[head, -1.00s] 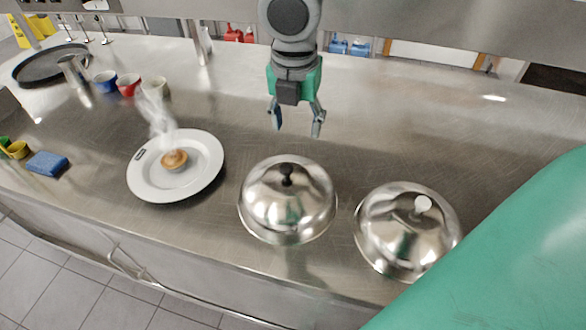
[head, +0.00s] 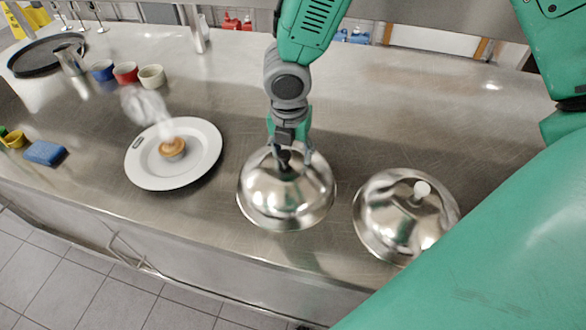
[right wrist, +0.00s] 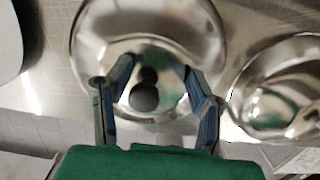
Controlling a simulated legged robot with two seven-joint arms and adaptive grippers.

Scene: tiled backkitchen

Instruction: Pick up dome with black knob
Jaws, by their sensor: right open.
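The shiny steel dome with a black knob (head: 286,200) sits on the steel counter, in the middle of the head view. My right gripper (head: 290,160) is above it, with its fingers pointing down around the knob area. In the right wrist view the black knob (right wrist: 144,92) shows between the two open fingers of the gripper (right wrist: 152,95), with a gap on each side. In the head view the gripper partly hides the knob. My left gripper is not in view.
A second dome with a white knob (head: 407,212) stands close on the right. A white plate (head: 190,171) with a steaming small pastry (head: 172,147) is on the left. Several cups, a blue sponge (head: 44,152) and a black tray (head: 30,58) are farther left.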

